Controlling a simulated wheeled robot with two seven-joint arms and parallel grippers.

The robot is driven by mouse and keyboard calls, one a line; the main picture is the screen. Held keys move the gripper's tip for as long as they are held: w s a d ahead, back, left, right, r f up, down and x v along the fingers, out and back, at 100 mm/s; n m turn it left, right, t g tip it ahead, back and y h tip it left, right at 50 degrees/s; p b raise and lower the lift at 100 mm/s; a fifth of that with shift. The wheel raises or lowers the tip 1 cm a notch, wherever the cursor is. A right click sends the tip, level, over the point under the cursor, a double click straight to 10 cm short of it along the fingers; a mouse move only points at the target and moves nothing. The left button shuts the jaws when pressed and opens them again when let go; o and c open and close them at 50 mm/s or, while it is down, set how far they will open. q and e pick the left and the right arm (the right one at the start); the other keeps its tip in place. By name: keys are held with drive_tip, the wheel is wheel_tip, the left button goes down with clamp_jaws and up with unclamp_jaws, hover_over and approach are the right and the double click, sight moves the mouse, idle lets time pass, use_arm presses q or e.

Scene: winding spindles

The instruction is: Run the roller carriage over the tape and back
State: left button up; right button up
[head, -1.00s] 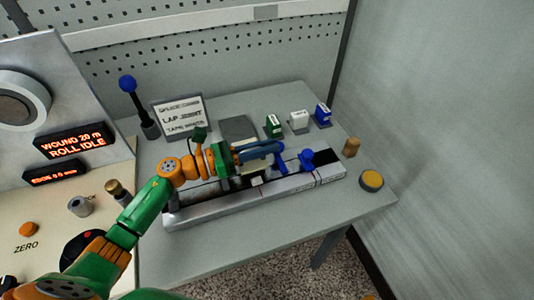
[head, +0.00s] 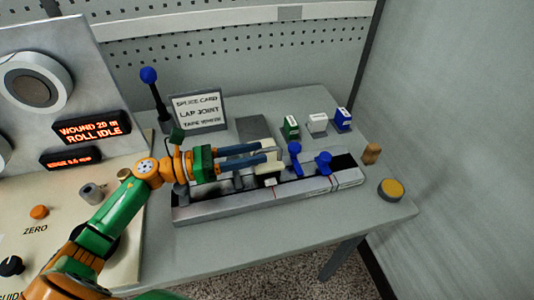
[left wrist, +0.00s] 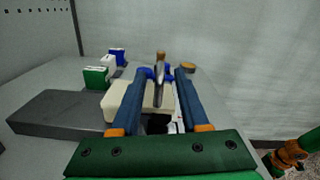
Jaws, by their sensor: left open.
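A long metal splicing fixture (head: 215,209) lies on the grey table. A cream block (head: 268,170), perhaps part of the roller carriage, sits on it near my left fingertips; it also shows in the left wrist view (left wrist: 124,101). My left gripper (head: 272,153) is open above the fixture, its blue fingers apart and pointing right. In the left wrist view a grey metal upright (left wrist: 159,84) shows between the fingers; I cannot tell whether they touch it. A left blue clamp (head: 296,160) and a right blue clamp (head: 324,163) are right of the fingertips. The tape is hard to make out.
Green (head: 291,127), white (head: 317,124) and blue (head: 342,120) blocks stand behind the fixture. A splice card (head: 198,111) and a blue-knobbed lever (head: 149,76) are at back left. A wooden peg (head: 371,154) and a yellow button (head: 391,188) are at right. The display reads ROLL IDLE.

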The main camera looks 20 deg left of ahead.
sight(260, 151)
use_arm(q)
drive_tip(key=shift+r+p, duration=0.35)
drive_tip(key=shift+p, duration=0.05)
drive_tip(key=d+m+y+p, duration=0.1)
drive_tip(key=m+p, duration=0.2)
drive_tip(key=w+m+t+y+p, duration=0.1)
drive_tip(key=m+y+p, duration=0.1)
drive_tip(key=m+p, duration=0.1)
drive_tip(key=d+m+t+y+p, duration=0.1)
drive_tip(key=m+y+p, duration=0.1)
drive_tip(key=m+p, duration=0.1)
drive_tip(key=shift+w+d+f+m+p, duration=0.15)
drive_tip(key=shift+w+d+m+p, duration=0.2)
drive_tip(key=shift+m, duration=0.45)
drive_tip(key=shift+w+d+f, duration=0.2)
drive_tip(key=shift+w, duration=0.05)
drive_tip(key=shift+a, duration=0.1)
clamp_jaws()
